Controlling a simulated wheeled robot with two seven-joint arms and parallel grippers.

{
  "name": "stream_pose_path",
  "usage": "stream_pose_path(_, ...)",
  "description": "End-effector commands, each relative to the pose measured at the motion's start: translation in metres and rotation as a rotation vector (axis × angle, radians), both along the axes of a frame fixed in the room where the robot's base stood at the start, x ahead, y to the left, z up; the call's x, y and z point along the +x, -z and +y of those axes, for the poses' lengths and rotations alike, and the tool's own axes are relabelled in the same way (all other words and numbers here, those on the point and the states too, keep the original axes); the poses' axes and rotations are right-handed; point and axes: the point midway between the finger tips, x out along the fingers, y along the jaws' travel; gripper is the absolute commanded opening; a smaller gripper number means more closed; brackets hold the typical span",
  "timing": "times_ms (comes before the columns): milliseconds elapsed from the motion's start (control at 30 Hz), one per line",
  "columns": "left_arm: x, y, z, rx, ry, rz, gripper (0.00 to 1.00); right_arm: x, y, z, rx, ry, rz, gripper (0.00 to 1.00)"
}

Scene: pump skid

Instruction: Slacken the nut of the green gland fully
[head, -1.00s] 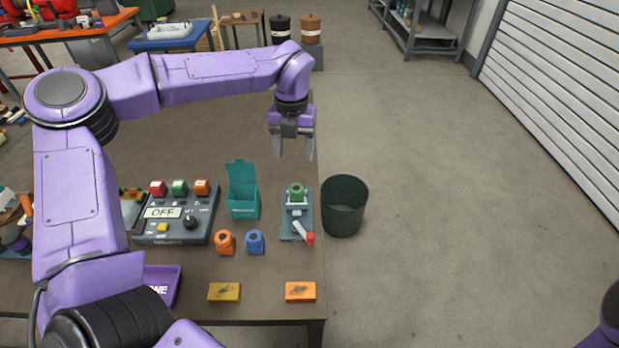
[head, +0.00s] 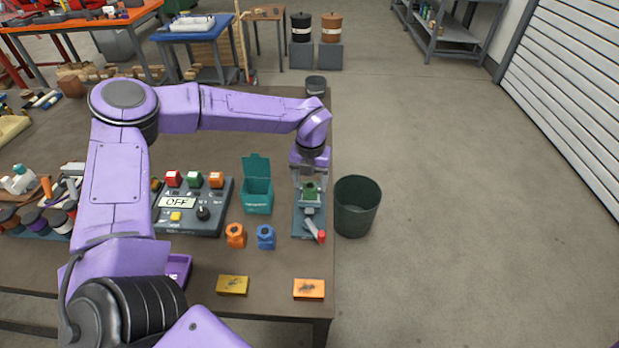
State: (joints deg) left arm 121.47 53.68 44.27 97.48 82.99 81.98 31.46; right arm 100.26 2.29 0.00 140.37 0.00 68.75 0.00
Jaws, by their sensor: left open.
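The green gland (head: 310,191) stands on a small grey base plate (head: 301,229) near the right edge of the table. A lever with a red tip (head: 316,230) lies at the front of that plate. My left gripper (head: 310,194) points down from above, its open fingers around or just beside the green gland. I cannot tell whether the fingers touch it. The nut is small and partly hidden by the gripper. My right gripper does not show.
A dark green bin (head: 357,208) stands close to the right of the plate. A teal open box (head: 257,193) and a control panel reading OFF (head: 193,211) are to the left. An orange nut-like part (head: 236,236) and a blue one (head: 266,237) stand in front. Yellow (head: 232,286) and orange (head: 309,289) blocks lie near the front edge.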

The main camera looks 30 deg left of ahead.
Motion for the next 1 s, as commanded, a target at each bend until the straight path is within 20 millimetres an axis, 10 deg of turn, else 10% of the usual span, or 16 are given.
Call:
stream_pose_path(100,0.0,0.0,0.0,0.0,0.0,0.0,0.65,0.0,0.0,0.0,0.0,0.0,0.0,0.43)
stream_pose_path(300,0.0,0.0,0.0,0.0,0.0,0.0,0.09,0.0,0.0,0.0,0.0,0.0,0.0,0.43)
stream_pose_path(1000,0.001,0.003,0.0,0.0,-0.288,-0.002,0.08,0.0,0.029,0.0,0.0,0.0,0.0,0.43)
